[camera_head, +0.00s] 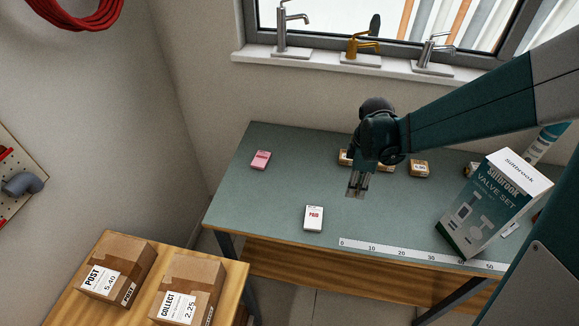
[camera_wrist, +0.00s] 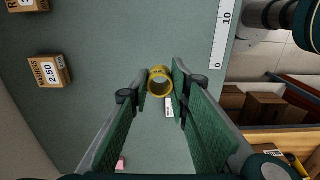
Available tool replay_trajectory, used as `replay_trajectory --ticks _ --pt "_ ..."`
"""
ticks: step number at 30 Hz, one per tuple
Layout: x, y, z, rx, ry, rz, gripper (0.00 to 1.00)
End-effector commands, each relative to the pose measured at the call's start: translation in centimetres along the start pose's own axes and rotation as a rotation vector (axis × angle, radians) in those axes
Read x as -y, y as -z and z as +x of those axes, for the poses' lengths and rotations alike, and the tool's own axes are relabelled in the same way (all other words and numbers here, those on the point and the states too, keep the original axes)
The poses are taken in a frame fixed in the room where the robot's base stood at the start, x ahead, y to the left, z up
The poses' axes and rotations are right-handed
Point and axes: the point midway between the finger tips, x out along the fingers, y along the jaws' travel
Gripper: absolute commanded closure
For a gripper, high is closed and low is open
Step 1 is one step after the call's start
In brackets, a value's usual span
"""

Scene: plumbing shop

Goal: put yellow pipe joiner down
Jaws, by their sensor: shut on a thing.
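The yellow pipe joiner (camera_wrist: 153,89) is a short ring, seen end-on between the fingertips in the wrist view. My gripper (camera_wrist: 161,83) is shut on it, one green pad on each side. In the head view my gripper (camera_head: 357,186) points down over the middle of the green-grey bench (camera_head: 280,185); the joiner cannot be made out there. How high the joiner is above the bench I cannot tell.
A white PAID card (camera_head: 314,218) lies left of and nearer than my gripper. A pink item (camera_head: 261,160) lies at left. Small boxes (camera_head: 419,168) stand behind, a tall VALVE SET box (camera_head: 480,215) at right. A ruler (camera_head: 400,253) runs along the front edge.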

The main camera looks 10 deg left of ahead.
Motion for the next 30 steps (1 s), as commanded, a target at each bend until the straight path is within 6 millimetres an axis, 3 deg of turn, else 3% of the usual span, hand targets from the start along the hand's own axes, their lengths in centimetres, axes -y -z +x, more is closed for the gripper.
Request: replay_trajectory --ticks 15,24,30 --pt "-10.0 11.8 -0.4 0.000 0.000 -0.373 0.86" --pt "-14.4 19.7 -0.2 0.000 0.000 -0.591 0.86" --pt "-16.3 24.2 0.0 0.000 0.000 -0.711 0.86"
